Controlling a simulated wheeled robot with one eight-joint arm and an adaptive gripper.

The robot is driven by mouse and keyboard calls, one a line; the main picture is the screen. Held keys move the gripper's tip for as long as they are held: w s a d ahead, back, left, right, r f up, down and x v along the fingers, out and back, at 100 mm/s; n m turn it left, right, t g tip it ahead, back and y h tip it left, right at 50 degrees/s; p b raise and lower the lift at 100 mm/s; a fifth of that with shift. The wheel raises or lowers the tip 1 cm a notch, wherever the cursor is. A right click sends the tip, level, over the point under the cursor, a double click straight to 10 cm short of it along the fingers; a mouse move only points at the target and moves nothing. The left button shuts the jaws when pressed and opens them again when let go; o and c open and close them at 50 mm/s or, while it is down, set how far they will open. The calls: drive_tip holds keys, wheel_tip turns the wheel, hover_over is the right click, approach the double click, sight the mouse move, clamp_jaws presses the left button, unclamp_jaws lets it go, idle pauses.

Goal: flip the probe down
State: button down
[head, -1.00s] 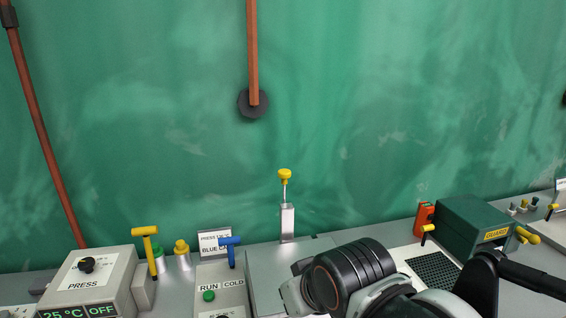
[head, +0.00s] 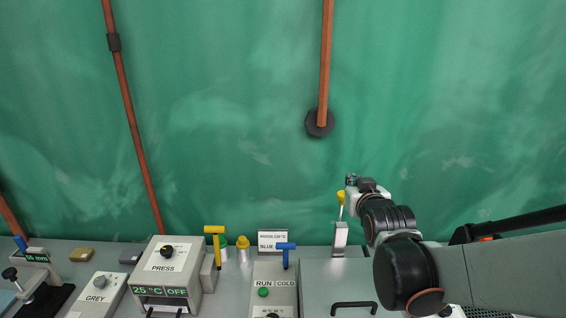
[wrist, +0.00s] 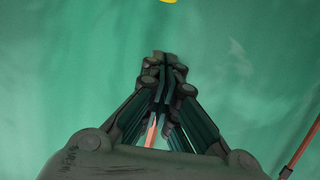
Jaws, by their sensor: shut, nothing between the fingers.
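The likely probe is a thin metal rod with a yellow knob (head: 341,195), standing up and leaning slightly right from a pale upright block (head: 340,238) on a grey box. My gripper (head: 351,180) is just right of and slightly above the yellow knob in the head view. Whether they touch cannot be told. In the wrist view my gripper (wrist: 164,62) has its fingers closed together, with nothing between them. A piece of yellow (wrist: 168,1), probably the knob, shows at the top edge there, beyond the fingertips.
Left of the grey box (head: 322,277) are a cold-run unit with a blue T-handle (head: 285,252) and a press unit (head: 168,268) with a yellow T-handle (head: 215,240). A brown pipe (head: 325,70) hangs before the green wall.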

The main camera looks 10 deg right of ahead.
drive_tip(key=shift+d+f, duration=0.2)
drive_tip(key=shift+d, duration=0.05)
drive_tip(key=x, duration=0.3)
drive_tip(key=f+x, duration=0.1)
drive_tip(key=x, duration=0.3)
drive_tip(key=f+x, duration=0.1)
drive_tip(key=x, duration=0.2)
drive_tip(key=shift+d+b, duration=0.15)
drive_tip(key=shift+b, duration=0.15)
drive_tip(key=shift+s+f, duration=0.15)
drive_tip(key=shift+f, duration=0.85)
